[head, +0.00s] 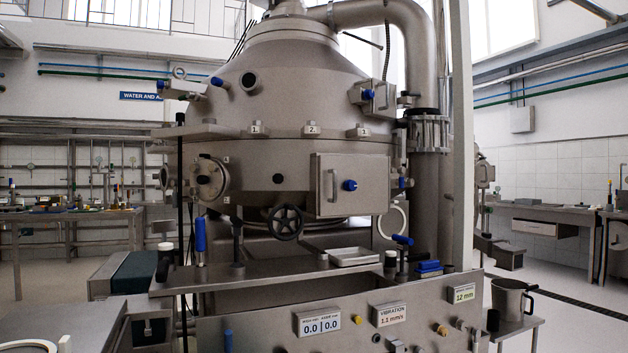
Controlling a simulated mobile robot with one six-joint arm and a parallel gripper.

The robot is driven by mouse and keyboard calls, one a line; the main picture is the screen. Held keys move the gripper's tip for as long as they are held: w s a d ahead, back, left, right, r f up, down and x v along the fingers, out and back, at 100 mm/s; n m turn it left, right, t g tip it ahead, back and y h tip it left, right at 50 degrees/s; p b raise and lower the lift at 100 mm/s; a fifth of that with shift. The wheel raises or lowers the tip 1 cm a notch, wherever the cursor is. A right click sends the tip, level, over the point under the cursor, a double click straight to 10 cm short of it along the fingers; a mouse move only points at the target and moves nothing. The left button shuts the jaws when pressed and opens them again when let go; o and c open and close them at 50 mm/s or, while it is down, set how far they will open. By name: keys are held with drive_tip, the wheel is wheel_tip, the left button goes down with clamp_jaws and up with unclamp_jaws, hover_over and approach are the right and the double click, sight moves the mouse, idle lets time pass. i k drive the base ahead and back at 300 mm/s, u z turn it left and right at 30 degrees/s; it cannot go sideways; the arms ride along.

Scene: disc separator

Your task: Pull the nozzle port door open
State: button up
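The large steel disc separator (285,110) stands in the middle of the head view. A square steel door (362,205) sits low on its right front, with a vertical bar handle (333,186) on its left side and a blue knob (349,185) near its middle. It looks shut. A smaller square door (381,97) with a blue knob is higher on the right, and a round port (208,179) is on the left. No label readable here says which one is the nozzle port door. My gripper is not in view.
A steel shelf (290,268) in front carries a shallow tray (354,257) and blue-handled tools. A front panel (360,300) holds displays. A steel jug (510,298) stands at right. A vertical post (461,140) rises right of the machine.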

sight(372, 175)
drive_tip(key=z, duration=0.05)
drive_tip(key=i, duration=0.95)
drive_tip(key=u, duration=0.05)
